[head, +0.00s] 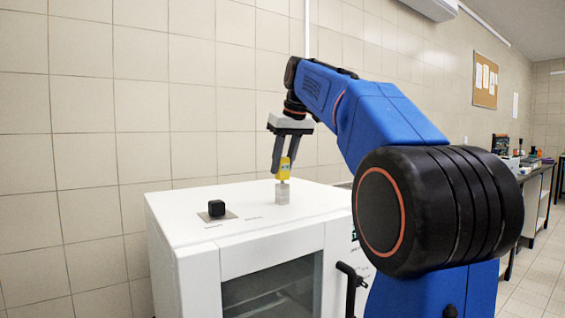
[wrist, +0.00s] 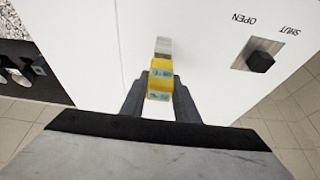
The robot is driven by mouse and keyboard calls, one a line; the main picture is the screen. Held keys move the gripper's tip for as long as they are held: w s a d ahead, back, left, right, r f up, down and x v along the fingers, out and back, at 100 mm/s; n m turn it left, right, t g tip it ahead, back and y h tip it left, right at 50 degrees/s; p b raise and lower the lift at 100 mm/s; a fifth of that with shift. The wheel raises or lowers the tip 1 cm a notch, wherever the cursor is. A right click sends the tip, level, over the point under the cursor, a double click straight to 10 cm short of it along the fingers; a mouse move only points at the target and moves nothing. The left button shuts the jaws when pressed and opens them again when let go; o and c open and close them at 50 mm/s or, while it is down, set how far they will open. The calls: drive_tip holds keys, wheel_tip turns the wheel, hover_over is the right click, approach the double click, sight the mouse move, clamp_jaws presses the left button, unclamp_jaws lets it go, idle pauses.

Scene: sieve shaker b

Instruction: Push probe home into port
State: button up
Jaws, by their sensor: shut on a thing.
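The yellow probe (head: 284,168) is upright between the fingers of my gripper (head: 283,160), above the white cabinet top. In the wrist view the probe (wrist: 160,80) shows pale printed labels, with the gripper's dark fingers (wrist: 159,97) shut on its sides. A small grey block (head: 282,193), which looks like the port, stands on the cabinet top directly under the probe. It also shows in the wrist view (wrist: 163,46), just beyond the probe. The probe's lower end meets the block's top in the head view; how deep it sits is hidden.
The white cabinet (head: 185,225) has a black knob (head: 217,208) on a metal plate, left of the block. In the wrist view the knob (wrist: 259,62) has OPEN and SHUT printed beside it. A black handle (head: 352,284) is on the cabinet front. A tiled wall stands behind.

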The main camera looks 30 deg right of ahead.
drive_tip(key=shift+f, duration=0.5)
idle(0.5)
drive_tip(key=o, duration=1.2)
drive_tip(key=shift+c, duration=0.2)
drive_tip(key=shift+r, duration=3.5)
